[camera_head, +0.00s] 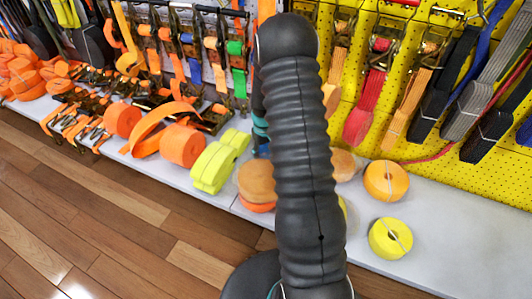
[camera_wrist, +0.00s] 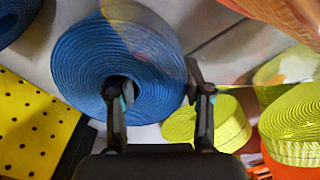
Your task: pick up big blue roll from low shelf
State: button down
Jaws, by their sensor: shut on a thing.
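The big blue roll (camera_wrist: 80,62) is a wide coil of blue strap and fills the upper left of the wrist view. My gripper (camera_wrist: 158,92) is shut on it. One finger sits in the roll's centre hole and the other lies against its right outer side. In the head view my own arm covers the middle of the picture, and the gripper and the blue roll are hidden behind it.
The low white shelf (camera_head: 455,215) holds orange rolls (camera_head: 183,147), yellow-green rolls (camera_head: 218,162) and a yellow roll (camera_head: 390,238). Straps hang on the yellow pegboard (camera_head: 490,165) behind. Wooden floor (camera_head: 110,210) in front is clear. In the wrist view, yellow-green rolls (camera_wrist: 293,125) stand close at the right.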

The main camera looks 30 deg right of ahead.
jog(key=shift+r, duration=0.6)
jog(key=shift+s+a+f+t+h+b, duration=0.1)
jog(key=shift+s+a+t+h+b, duration=0.1)
jog(key=shift+t+h+b, duration=0.25)
jog(key=shift+s+a+f+t+h+b, duration=0.1)
jog(key=shift+a+t+h+b, duration=0.05)
jog(key=shift+t+h+b, duration=0.25)
jog(key=shift+h+b, duration=0.35)
jog(key=shift+b, duration=0.1)
jog(key=shift+a+b, duration=0.1)
jog(key=shift+b, duration=0.3)
